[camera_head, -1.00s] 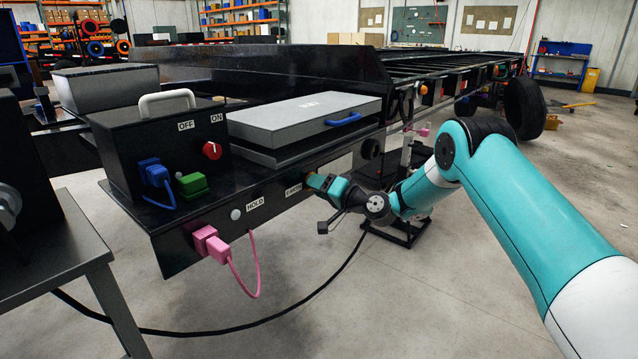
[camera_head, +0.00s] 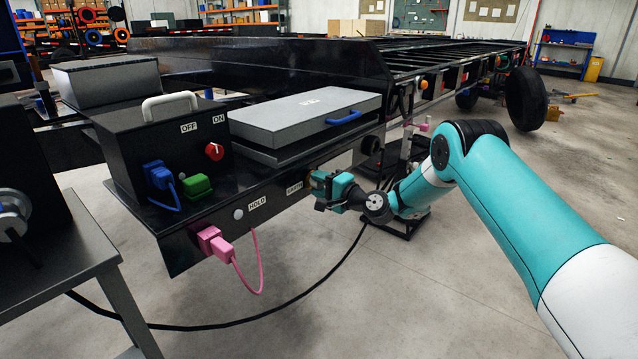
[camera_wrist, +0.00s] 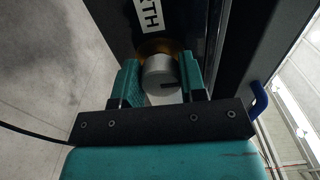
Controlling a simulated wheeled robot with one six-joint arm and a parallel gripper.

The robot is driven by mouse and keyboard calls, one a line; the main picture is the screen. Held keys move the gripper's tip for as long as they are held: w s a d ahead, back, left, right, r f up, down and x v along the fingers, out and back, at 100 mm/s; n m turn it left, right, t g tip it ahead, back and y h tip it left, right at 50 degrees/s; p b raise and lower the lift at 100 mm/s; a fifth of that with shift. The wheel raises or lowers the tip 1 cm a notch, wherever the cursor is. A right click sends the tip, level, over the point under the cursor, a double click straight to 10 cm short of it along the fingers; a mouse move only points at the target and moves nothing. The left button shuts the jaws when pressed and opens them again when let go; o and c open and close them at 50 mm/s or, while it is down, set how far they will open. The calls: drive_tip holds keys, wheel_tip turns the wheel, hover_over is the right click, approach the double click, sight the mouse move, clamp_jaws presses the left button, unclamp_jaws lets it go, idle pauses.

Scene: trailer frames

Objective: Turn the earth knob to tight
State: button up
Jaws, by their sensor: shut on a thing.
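The earth knob (camera_wrist: 160,76) is a silver round knob with a dark pointer line and a brass-coloured ring behind it. It sits on the black side rail of the trailer, by a white label whose visible letters end in "TH" in the wrist view. The label reads "EARTH" (camera_head: 295,187) in the head view, where my gripper (camera_head: 322,184) hides most of the knob. In the wrist view my gripper (camera_wrist: 160,85) has one teal finger on each side of the knob and is shut on it. The pointer line lies toward the right finger.
A grey case (camera_head: 308,112) with a blue handle (camera_head: 344,118) lies above my gripper.

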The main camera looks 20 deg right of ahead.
idle(0.4)
drive_tip(key=o, duration=0.9)
drive_tip(key=b+v, duration=0.9)
drive_tip(key=v, duration=0.8)
drive_tip(key=shift+s+d, duration=0.15)
drive_tip(key=shift+s, duration=0.05)
